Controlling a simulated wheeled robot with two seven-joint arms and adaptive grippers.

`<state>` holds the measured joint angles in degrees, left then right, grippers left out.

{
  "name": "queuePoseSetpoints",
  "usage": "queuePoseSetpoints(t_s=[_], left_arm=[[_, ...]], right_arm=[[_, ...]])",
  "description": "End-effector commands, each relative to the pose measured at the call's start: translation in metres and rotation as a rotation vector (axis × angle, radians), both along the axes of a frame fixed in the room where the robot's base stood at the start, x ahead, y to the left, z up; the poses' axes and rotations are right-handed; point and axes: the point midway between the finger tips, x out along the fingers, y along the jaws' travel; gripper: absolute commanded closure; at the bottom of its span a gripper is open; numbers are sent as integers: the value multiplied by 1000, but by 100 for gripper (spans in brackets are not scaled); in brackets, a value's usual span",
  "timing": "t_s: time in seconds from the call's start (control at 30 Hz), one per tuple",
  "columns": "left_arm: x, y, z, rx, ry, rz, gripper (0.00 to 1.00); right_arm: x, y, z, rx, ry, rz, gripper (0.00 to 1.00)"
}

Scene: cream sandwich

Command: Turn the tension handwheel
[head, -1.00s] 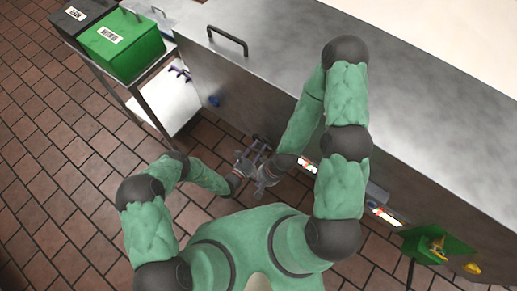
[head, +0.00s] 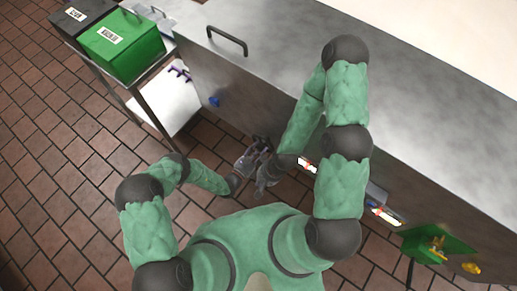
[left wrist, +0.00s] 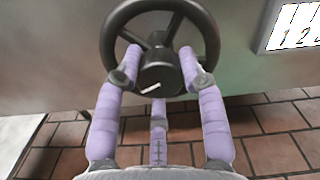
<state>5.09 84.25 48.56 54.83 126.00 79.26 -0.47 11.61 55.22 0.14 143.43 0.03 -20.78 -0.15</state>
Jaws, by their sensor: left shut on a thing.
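The dark handwheel (left wrist: 161,68) has a round rim, spokes and a thick hub with a short white mark. It stands out from the metal side panel in the left wrist view. In the head view it is mostly hidden. My left gripper (head: 255,153) is at the wheel. Its purple-grey fingers (left wrist: 163,80) are shut on it, one on each side of the hub, with a third below. My right gripper (head: 265,184) hangs just below the left one in the head view, close to it. Whether it is open or shut is too small to tell.
A long metal machine (head: 285,70) with a handle (head: 228,40) fills the back and right. A cart with a green bin (head: 122,46) stands at left. A numbered plate (left wrist: 293,27) is right of the wheel. The tiled floor (head: 60,180) is clear at left.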

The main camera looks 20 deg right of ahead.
Motion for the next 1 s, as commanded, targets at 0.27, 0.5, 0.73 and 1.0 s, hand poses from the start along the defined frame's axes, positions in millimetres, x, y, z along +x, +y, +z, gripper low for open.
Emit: queuePoseSetpoints(t_s=[0.27, 0.5, 0.73, 1.0], left_arm=[[-10, -3, -8, 10, 25, -10, 92], [-9, -2, -7, 7, 22, -8, 36], [-5, -1, -5, 6, 14, -4, 36], [-11, 12, -4, 6, 14, 1, 36]], right_arm=[[0, 0, -1, 0, 0, 0, 100], [0, 0, -1, 0, 0, 0, 100], [0, 0, 0, 0, 0, 0, 100], [0, 0, 0, 0, 0, 0, 100]])
